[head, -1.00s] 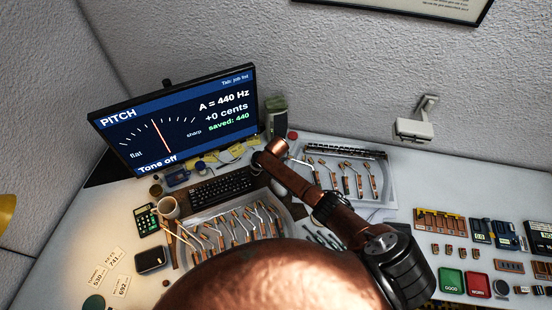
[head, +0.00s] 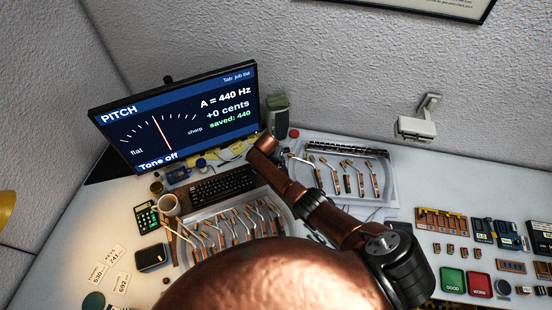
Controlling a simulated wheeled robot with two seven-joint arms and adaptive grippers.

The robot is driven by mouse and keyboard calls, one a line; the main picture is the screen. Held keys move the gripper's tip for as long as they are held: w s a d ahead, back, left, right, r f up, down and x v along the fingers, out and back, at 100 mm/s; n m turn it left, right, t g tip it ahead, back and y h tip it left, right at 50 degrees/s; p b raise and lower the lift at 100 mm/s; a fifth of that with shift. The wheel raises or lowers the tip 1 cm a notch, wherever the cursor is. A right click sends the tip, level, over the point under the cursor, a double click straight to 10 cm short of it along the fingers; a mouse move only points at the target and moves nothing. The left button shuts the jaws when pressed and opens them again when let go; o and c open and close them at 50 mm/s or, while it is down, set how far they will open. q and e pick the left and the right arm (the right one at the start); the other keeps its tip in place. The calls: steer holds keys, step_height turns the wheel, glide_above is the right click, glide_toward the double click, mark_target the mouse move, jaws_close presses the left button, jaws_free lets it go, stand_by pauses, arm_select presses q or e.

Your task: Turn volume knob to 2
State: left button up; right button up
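The monitor (head: 180,118) stands at the back left and shows a PITCH page with "A = 440 Hz", "+0 cents", "saved: 440" and "Tone off". A small dark greenish box, perhaps a speaker (head: 278,103), stands just right of the monitor. I cannot make out a volume knob or its setting. One copper arm of mine, seemingly the right, reaches from the lower right up and left. My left gripper is not in view.
A tray of hammer-like parts (head: 385,190) lies right of the arm; another lies below the keyboard. A mug (head: 169,205), calculator (head: 146,217) and black box (head: 151,257) stand at left. A red button (head: 294,133) is near the box. GOOD (head: 453,281) and red (head: 479,284) trays are at right.

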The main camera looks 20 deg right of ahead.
steer(key=shift+d, duration=0.1)
steer(key=o, duration=1.1)
